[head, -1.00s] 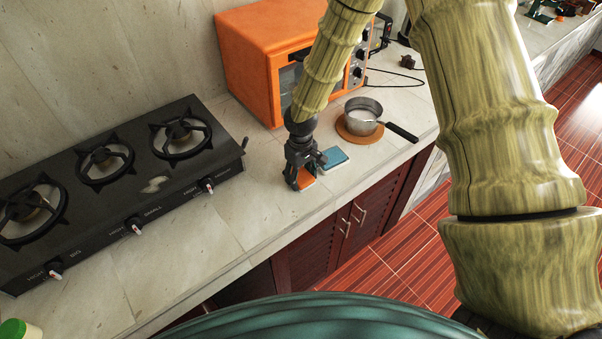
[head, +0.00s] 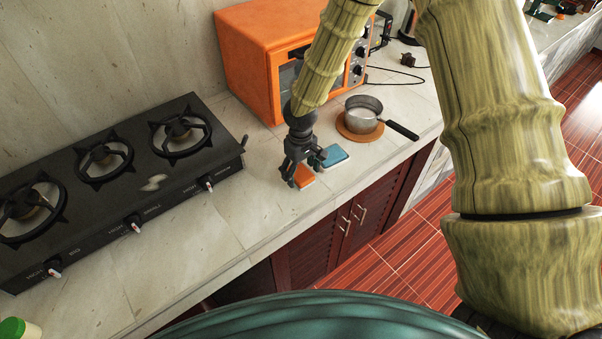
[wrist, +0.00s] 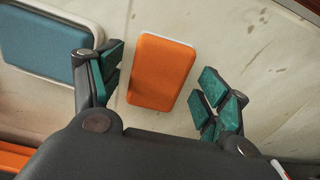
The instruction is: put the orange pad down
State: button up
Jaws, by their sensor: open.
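The orange pad (wrist: 161,71) lies flat on the stone counter in the wrist view, with a pale edge showing along its far side. In the head view the orange pad (head: 304,177) is partly hidden behind my gripper (head: 301,175). In the wrist view my gripper (wrist: 158,92) is open, its green-padded fingers apart on either side of the pad. A gap of bare counter shows between the pad and each finger.
A blue pad (head: 335,156) lies just right of the orange pad. Behind it a saucepan (head: 362,112) stands on a round brown mat (head: 345,134), its handle pointing right. An orange oven (head: 250,65) stands at the back and a black gas stove (head: 110,190) at left.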

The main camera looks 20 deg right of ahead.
aim_at(301, 174)
notch_tip(301, 174, up, 11)
jog(key=b, duration=0.2)
jog(key=shift+b, duration=0.3)
jog(key=shift+s, duration=0.1)
dwell(0.5)
